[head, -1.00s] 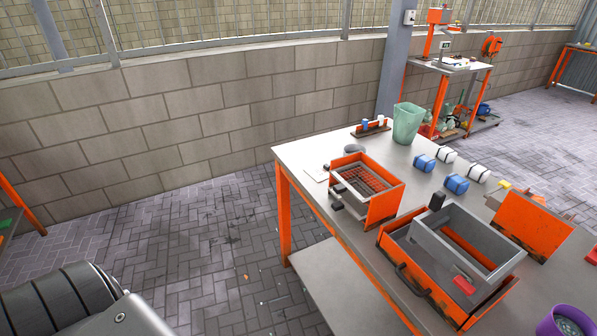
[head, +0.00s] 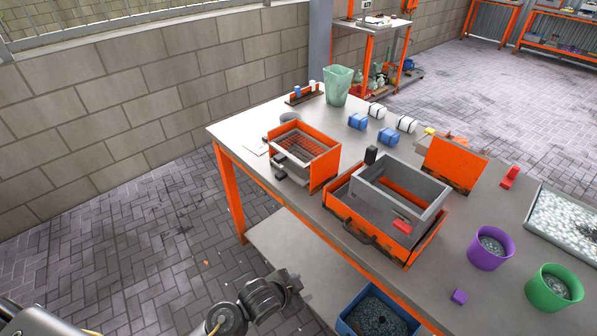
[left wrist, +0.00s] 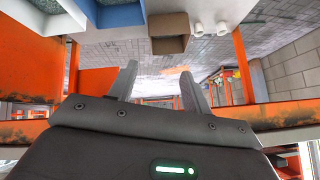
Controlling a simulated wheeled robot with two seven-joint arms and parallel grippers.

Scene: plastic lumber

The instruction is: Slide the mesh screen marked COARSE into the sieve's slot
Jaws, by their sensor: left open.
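A grey rectangular frame (head: 437,205), probably the sieve, sits in an orange tray (head: 365,230) with a dark handle on the workbench. A red tab (head: 402,224) shows at its near side. An orange box (head: 325,172) left of it holds mesh-like grids (head: 297,147). No COARSE marking is readable, and I cannot tell which piece is that screen. My left gripper (head: 303,297) is low, in front of the bench's near side, away from these things. In the left wrist view its two fingers (left wrist: 160,90) are apart with nothing held. My right gripper is out of view.
On the workbench (head: 485,200) stand a green bin (head: 341,84), an upright orange panel (head: 453,164), blue and white rolls, a purple pot (head: 490,248) and a green pot (head: 553,288). A blue bin (head: 352,325) sits below. The bench's near edge and orange legs are close to my left arm.

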